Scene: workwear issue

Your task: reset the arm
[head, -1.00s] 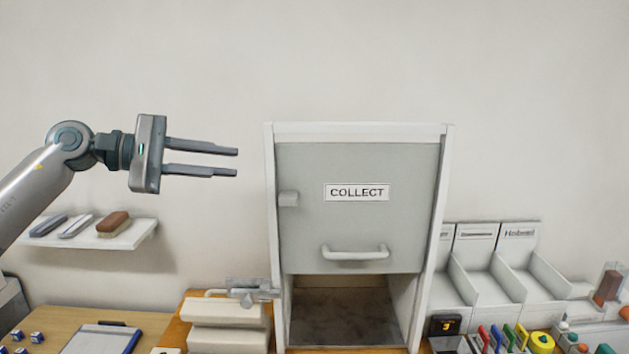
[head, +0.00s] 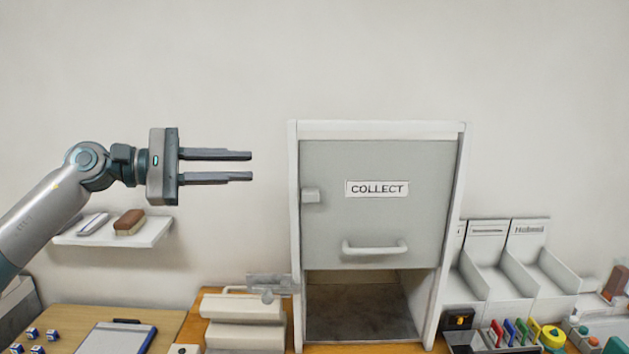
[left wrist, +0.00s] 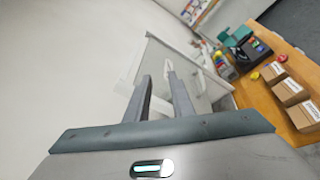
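My left gripper (head: 252,166) is raised in front of the wall, left of the COLLECT cabinet. Its two fingers point right and stand apart with nothing between them. In the left wrist view the open fingers (left wrist: 160,80) point toward the grey cabinet. The cabinet (head: 294,200) is a white frame with a grey sliding door (head: 370,220), a handle (head: 375,248) and a COLLECT label. The door is raised partway, with a dark empty-looking opening (head: 360,310) below it. My right gripper is not in view.
A shelf (head: 150,233) with brushes hangs below my left arm. A clipboard (head: 118,338) lies on the wooden desk. White bins (head: 515,265), coloured pens (head: 510,332) and a tape roll (head: 552,337) are at right. The upper wall area is clear.

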